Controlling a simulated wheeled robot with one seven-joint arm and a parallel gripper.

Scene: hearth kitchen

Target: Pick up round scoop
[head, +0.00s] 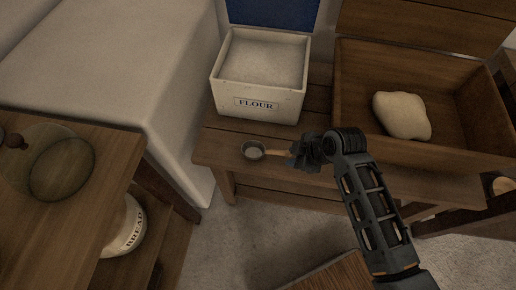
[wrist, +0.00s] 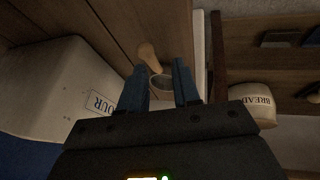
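The round scoop has a small grey bowl (head: 253,150) and a light wooden handle (head: 279,152). In the wrist view the blue fingers of my gripper (wrist: 159,84) are spread apart. The scoop's bowl (wrist: 162,82) shows between them and its handle (wrist: 148,56) shows beyond the tips. I cannot tell whether a finger touches the scoop.
The white flour box (head: 258,90) stands open behind the scoop. A wooden trough (head: 372,72) with pale dough (head: 402,115) is to the right. A side table (head: 75,215) with a glass dome (head: 55,165) is at left, with a bread crock (head: 125,232) below.

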